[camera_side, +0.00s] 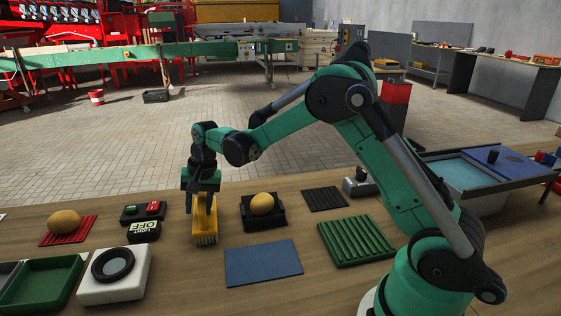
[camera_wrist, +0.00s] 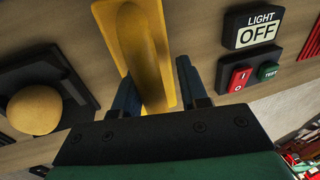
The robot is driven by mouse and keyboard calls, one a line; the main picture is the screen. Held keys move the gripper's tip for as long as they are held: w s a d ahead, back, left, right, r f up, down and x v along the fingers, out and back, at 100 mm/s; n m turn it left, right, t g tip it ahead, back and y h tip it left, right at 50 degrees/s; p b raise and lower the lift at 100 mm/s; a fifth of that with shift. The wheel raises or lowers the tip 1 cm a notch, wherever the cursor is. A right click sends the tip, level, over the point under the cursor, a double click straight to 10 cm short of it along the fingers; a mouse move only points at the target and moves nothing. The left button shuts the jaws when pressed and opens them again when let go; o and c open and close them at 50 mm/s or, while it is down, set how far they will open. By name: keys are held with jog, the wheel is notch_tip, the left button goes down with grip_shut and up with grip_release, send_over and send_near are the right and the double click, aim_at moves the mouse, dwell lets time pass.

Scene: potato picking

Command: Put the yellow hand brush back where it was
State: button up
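The yellow hand brush (camera_side: 204,222) is upright with its bristles down, at the table's middle left in the side view. I cannot tell whether the bristles touch the table. My gripper (camera_side: 202,190) is directly above it, pointing down. In the wrist view, my gripper's two dark fingers (camera_wrist: 157,72) are on either side of the yellow brush (camera_wrist: 140,45). Yellow shows between the right finger and the raised handle, and whether the fingers press on it is unclear.
Left of the brush is a switch box (camera_side: 142,212) with a "LIGHT OFF" sign (camera_side: 144,232). To its right, a potato (camera_side: 262,203) sits on a black stand (camera_side: 265,221). A blue mat (camera_side: 263,263) lies bare in front, and a green ribbed tray (camera_side: 356,240) is farther right.

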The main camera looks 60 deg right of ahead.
aim_at(212, 214)
jog(key=v, duration=1.1)
jog(key=s+a+n+t, duration=0.1)
jog(key=s+n, duration=0.2)
jog(key=s, duration=0.2)
jog(key=s+a+n+t+h, duration=0.1)
jog(key=s+n+t, duration=0.1)
jog(key=s, duration=0.3)
jog(key=s+a+f+n+t, duration=0.1)
jog(key=s+a+n+t, duration=0.1)
jog(key=s+n, duration=0.2)
jog(key=shift+s, duration=0.85)
